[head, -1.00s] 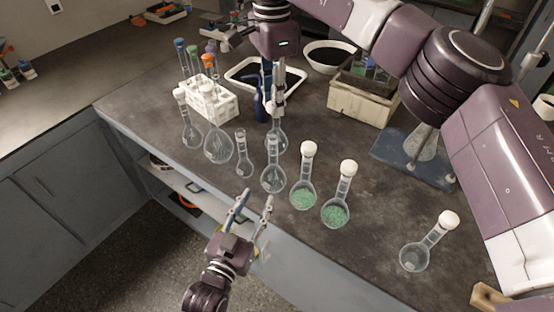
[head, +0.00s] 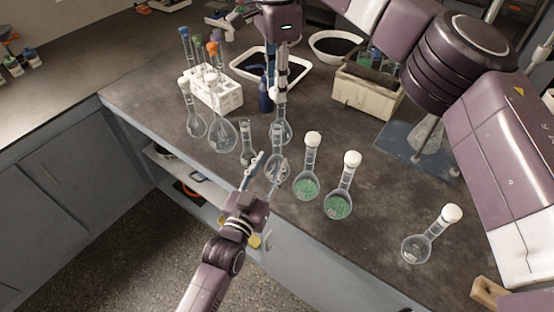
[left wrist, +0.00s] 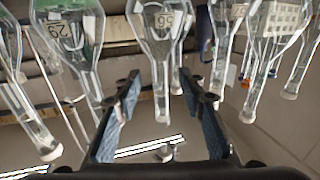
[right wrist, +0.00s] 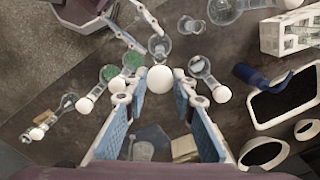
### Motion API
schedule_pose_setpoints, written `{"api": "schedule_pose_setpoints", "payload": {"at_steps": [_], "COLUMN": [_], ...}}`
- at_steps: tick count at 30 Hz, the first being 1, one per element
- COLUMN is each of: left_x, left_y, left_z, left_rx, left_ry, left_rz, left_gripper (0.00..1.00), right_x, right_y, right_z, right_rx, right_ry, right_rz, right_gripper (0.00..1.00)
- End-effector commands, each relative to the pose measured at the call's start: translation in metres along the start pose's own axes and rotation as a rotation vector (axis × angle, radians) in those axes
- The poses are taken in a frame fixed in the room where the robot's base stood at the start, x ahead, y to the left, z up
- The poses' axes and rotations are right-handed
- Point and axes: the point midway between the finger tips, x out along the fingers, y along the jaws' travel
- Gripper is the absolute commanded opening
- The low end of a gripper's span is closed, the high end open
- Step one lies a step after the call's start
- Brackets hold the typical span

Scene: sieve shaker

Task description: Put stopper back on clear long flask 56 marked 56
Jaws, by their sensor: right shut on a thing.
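The clear flask marked 56 (left wrist: 160,35) shows upside down in the left wrist view, its unstoppered neck between the fingers. In the head view it appears to be the open clear flask (head: 277,150) on the counter's front side. My left gripper (head: 271,163) is open and low at this flask, its fingers on either side but not closed on it. My right gripper (head: 281,84) points down above the flasks. In the right wrist view it is shut on a round white stopper (right wrist: 160,78). The stopper is above and apart from the flask mouth.
Stoppered flasks with green contents (head: 307,182) stand close on the right. A small open flask (head: 247,145) and stoppered clear flasks (head: 222,135) are on the left. A white rack (head: 218,92), a black-filled tray (head: 270,70) and a dark blue bottle (head: 265,98) stand behind.

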Motion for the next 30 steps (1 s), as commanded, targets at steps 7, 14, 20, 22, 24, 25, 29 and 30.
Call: {"api": "schedule_pose_setpoints", "payload": {"at_steps": [7,14,20,22,24,25,29,30], "left_x": [0.039,0.051,0.052,0.052,0.052,0.052,0.052,0.052], "left_y": [0.0,0.0,0.0,0.0,0.0,0.0,0.0,0.0], "left_z": [0.0,0.0,0.0,0.0,0.001,0.001,0.001,0.001], "left_rx": [0.0,0.0,0.0,0.0,0.0,0.0,0.0,0.0], "left_ry": [-0.001,-0.001,-0.001,-0.001,-0.001,-0.001,-0.001,-0.001], "left_rz": [0.0,0.0,0.0,0.0,0.0,0.0,0.0,0.0], "left_gripper": [0.37,0.37,0.37,0.37,0.29,0.26,0.12,0.07], "right_x": [0.0,0.0,0.0,0.0,0.0,0.0,0.0,0.0], "right_y": [0.0,0.0,0.0,0.0,0.0,0.0,0.0,0.0], "right_z": [0.0,0.0,0.0,0.0,0.0,0.0,0.0,0.0], "right_rx": [0.0,0.0,0.0,0.0,0.0,0.0,0.0,0.0], "right_ry": [0.0,0.0,0.0,0.0,0.0,0.0,0.0,0.0], "right_rz": [0.0,0.0,0.0,0.0,0.0,0.0,0.0,0.0], "right_gripper": [0.12,0.12,0.12,0.12,0.12,0.12,0.12,0.12]}}
